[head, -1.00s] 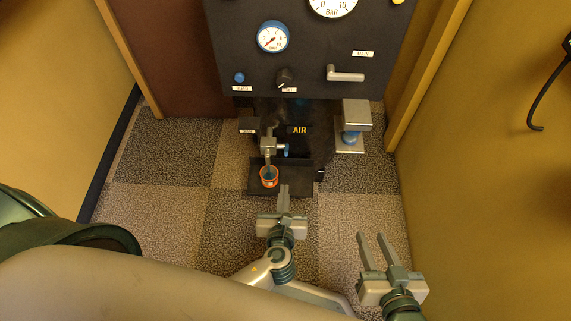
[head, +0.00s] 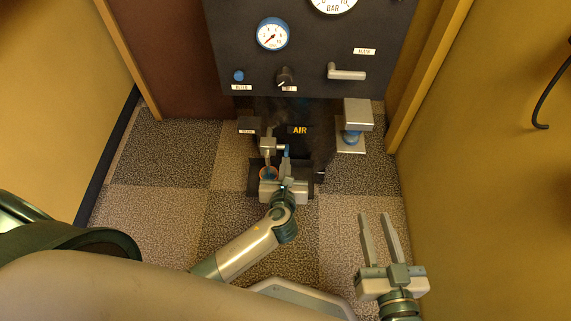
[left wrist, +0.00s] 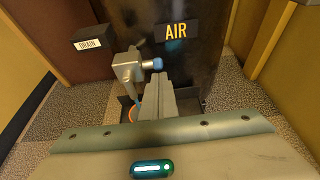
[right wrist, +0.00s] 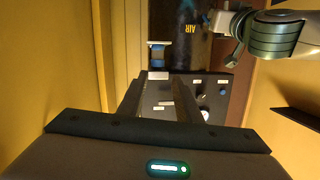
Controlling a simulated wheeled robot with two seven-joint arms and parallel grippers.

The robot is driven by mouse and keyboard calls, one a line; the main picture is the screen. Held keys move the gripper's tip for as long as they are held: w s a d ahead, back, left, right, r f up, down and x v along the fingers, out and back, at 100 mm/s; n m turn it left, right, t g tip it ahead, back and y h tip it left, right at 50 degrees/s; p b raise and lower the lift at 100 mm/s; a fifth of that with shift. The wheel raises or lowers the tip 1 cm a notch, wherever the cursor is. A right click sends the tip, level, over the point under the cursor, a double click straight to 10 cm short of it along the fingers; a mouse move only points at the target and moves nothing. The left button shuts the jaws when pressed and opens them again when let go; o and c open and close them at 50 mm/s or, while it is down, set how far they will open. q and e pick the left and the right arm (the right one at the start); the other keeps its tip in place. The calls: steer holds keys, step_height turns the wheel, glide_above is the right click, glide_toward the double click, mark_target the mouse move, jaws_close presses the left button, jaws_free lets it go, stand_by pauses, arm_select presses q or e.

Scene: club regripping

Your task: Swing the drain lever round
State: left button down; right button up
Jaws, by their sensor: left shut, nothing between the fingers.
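The drain valve (head: 267,145) is a small grey metal fitting low on the black AIR tank; its lever with a blue end (head: 286,149) sticks out to the right. In the left wrist view the valve (left wrist: 128,68) and the lever's blue end (left wrist: 154,64) show just beyond my fingertips. My left gripper (head: 287,160) is shut and empty, its tips just below the blue end; I cannot tell if they touch. It also shows in the left wrist view (left wrist: 157,78). My right gripper (head: 377,216) is open and empty, low on the right, away from the valve.
An orange-rimmed cup (head: 267,172) stands below the valve in a black tray (head: 306,180), partly hidden by my left gripper. A DRAIN sign (left wrist: 90,43) is left of the valve. A metal block on a blue post (head: 356,115) stands at right. The gauge panel (head: 320,60) is above.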

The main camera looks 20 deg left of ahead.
steer(key=shift+f, duration=0.1)
stand_by(0.4)
arm_select(q)
steer(key=p, duration=0.4)
steer(key=shift+w+r+g, duration=0.1)
steer(key=shift+r+g, duration=0.2)
steer(key=shift+r, duration=0.05)
arm_select(e)
steer(key=s+d+f+g+h, duration=0.2)
steer(key=s+d+f+g, duration=0.2)
steer(key=f, duration=0.5)
steer(key=s+g, duration=0.2)
steer(key=g, duration=0.1)
steer(key=shift+d, duration=0.2)
steer(key=shift+s+d+f, duration=0.1)
steer(key=shift+s+d, duration=0.05)
steer(key=shift+d, duration=0.1)
arm_select(q)
steer(key=shift+r, duration=0.1)
arm_select(e)
steer(key=shift+s+d+g, duration=0.1)
steer(key=shift+g, duration=0.2)
